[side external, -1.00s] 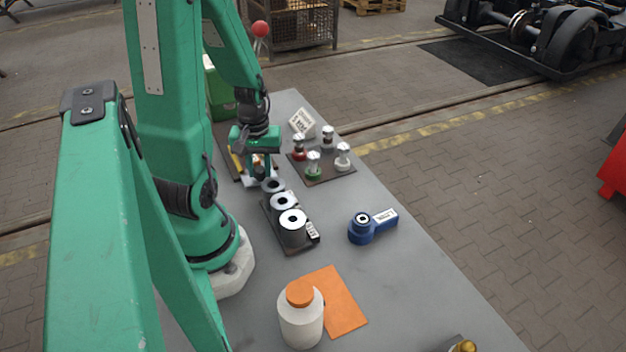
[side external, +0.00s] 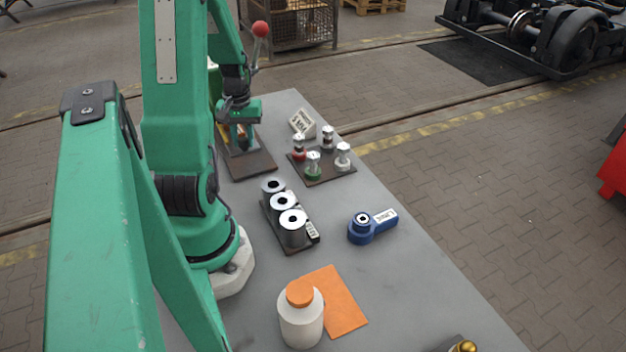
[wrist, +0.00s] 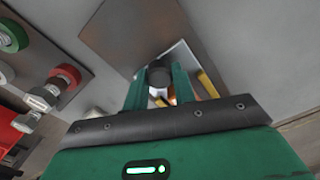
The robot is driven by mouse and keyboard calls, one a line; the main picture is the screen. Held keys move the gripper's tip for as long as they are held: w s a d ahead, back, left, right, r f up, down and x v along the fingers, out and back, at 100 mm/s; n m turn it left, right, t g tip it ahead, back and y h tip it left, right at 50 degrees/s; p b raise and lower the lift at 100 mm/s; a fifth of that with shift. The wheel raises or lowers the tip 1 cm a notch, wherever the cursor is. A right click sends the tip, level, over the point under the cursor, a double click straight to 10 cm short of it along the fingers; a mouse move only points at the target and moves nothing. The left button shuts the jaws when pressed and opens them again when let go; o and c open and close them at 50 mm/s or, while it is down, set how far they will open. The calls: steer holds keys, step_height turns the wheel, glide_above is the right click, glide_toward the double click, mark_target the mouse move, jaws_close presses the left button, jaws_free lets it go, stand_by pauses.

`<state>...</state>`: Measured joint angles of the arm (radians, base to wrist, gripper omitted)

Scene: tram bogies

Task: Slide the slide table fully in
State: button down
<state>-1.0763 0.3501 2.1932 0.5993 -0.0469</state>
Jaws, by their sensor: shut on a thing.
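The slide unit stands at the far left end of the table. Its dark flat base plate (side external: 252,166) is bare at the near end, and it also shows in the wrist view (wrist: 122,32). The slide table (wrist: 181,54), a pale metal piece, sits on the plate by my fingers and is mostly hidden by them. My gripper (side external: 241,146) is over the far part of the plate, pointing down. In the wrist view its green fingers (wrist: 160,92) are shut on a dark round knob (wrist: 159,74) at the slide table.
A rack with several silver-topped pieces (side external: 322,172) stands right of the plate, near a small white sign (side external: 302,122). A holder with grey rollers (side external: 284,212) is nearer. A red ball-topped lever (side external: 260,30) rises behind.

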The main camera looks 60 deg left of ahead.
steer(key=shift+a, duration=0.4)
steer(key=c, duration=1.1)
jaws_free()
steer(key=shift+c, duration=0.2)
steer(key=shift+d, duration=0.1)
steer(key=shift+r, duration=0.1)
steer(key=shift+r, duration=3.8)
